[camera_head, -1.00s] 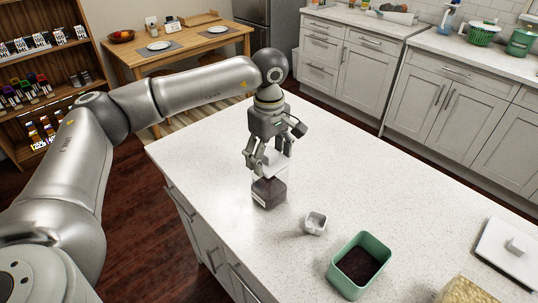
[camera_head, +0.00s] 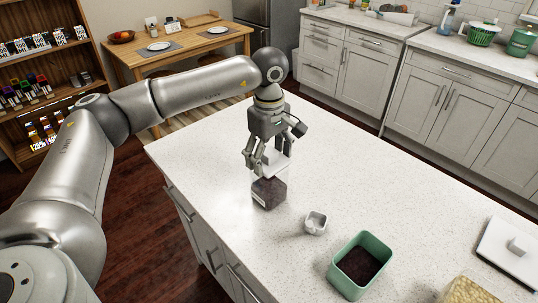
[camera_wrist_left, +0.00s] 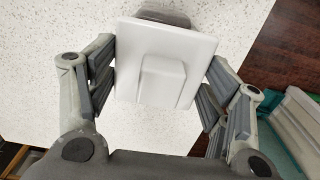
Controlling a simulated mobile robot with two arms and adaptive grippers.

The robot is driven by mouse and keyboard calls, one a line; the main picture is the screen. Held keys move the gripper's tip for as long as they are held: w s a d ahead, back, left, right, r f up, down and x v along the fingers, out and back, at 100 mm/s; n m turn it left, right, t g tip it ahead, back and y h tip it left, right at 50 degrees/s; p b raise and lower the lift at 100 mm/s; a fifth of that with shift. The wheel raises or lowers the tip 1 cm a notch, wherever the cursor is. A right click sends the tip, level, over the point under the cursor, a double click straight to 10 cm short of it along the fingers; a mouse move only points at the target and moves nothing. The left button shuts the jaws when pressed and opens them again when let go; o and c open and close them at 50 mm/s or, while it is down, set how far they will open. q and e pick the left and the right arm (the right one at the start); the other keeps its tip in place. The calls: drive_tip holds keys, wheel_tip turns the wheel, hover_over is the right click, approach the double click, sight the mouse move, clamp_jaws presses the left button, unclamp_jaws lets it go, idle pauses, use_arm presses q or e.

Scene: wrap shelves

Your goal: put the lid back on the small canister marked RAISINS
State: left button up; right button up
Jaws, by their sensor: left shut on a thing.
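A small clear canister (camera_head: 268,193) with dark contents stands upright on the white island counter. A pale label shows low on its side, too small to read. My left gripper (camera_head: 269,161) is just above it, shut on a white square lid (camera_head: 277,165). In the left wrist view the lid (camera_wrist_left: 165,45) with its raised square knob (camera_wrist_left: 162,80) lies between the two fingers, which flank its side edges. A dark part of the canister (camera_wrist_left: 165,17) shows beyond the lid's far edge; the lid hides the rest. I cannot tell whether lid and canister touch. My right gripper is not in view.
A small grey-white cup (camera_head: 315,222) stands to the right of the canister. A green open container (camera_head: 360,264) with dark contents is nearer. A larger white lid (camera_head: 509,248) lies at the right, near a yellowish block (camera_head: 467,291). The counter behind is clear.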

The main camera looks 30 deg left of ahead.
use_arm(q)
drive_tip(key=shift+f+b, duration=0.7)
idle(0.6)
drive_tip(key=o, duration=1.1)
drive_tip(key=shift+o, duration=0.2)
drive_tip(key=shift+r, duration=0.15)
drive_tip(key=shift+r+p, duration=2.05)
drive_tip(key=shift+r, duration=1.4)
drive_tip(key=shift+s+f, duration=0.1)
drive_tip(key=shift+f, duration=0.05)
